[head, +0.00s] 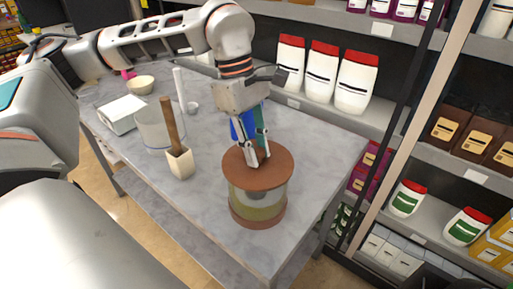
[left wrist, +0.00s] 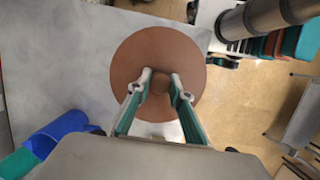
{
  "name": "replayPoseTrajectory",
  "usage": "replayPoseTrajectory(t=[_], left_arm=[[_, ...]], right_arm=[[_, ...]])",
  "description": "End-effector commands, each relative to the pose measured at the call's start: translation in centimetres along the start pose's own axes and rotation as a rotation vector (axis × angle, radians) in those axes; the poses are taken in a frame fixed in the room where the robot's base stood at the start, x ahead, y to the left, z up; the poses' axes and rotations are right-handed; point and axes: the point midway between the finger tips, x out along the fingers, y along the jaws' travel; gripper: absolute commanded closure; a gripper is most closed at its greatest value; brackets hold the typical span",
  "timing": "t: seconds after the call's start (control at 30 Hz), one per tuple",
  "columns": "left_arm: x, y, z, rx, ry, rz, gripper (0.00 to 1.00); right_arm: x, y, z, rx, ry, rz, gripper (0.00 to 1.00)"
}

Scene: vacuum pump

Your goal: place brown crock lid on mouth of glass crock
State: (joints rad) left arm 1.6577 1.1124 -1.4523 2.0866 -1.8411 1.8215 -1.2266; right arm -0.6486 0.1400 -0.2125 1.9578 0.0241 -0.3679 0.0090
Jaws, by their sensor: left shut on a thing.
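The brown crock lid (head: 273,171) is a round disc at the front right of the grey table. My left gripper (head: 257,161) comes down from above and is shut on the lid's knob. In the left wrist view the lid (left wrist: 146,48) fills the middle, with the fingertips (left wrist: 160,84) on either side of the knob. The glass crock (head: 258,205), with greenish glass and a brown base, stands upright directly under the lid. The lid looks level and over the mouth; whether it touches the rim all round cannot be told. The lid hides the crock in the left wrist view.
On the table (head: 300,146) stand a pale holder (head: 180,164) with a brown stick, a clear container (head: 152,130), a white box (head: 121,114) and a bowl (head: 141,84). A blue object (left wrist: 62,130) lies close by the gripper. Stocked shelves rise behind.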

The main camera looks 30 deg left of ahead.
Motion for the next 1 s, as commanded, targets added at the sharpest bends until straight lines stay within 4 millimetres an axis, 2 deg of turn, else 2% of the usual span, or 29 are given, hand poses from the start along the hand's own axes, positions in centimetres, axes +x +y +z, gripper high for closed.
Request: replayPoseTrajectory(t=[0.07,0.1,0.17,0.5,0.63,0.77,1.0], left_arm=[[0.2,0.0,-0.1,0.000,0.000,0.000,1.00],[0.2,0.0,-0.1,0.000,0.000,0.001,0.74],[0.1,0.0,0.0,0.000,0.000,0.001,0.60],[0.1,0.0,0.0,0.000,0.000,0.000,0.60],[-0.8,0.1,0.0,-0.001,0.000,0.002,0.60],[-2.9,0.1,0.0,-0.001,-0.001,0.004,0.60],[-7.9,0.1,0.0,0.000,-0.001,0.005,0.60]], right_arm=[[0.1,0.0,0.0,0.000,0.001,0.000,0.60],[0.0,0.0,0.0,0.000,0.002,0.001,0.60],[0.0,0.0,-0.1,0.000,0.003,0.001,0.60],[0.0,0.2,-0.1,-0.003,0.002,0.002,0.60],[0.0,0.1,-0.1,-0.002,0.002,0.001,0.60],[0.0,0.1,-0.1,-0.001,0.003,0.001,0.60],[0.0,0.0,-0.2,0.000,0.004,0.001,0.60]])
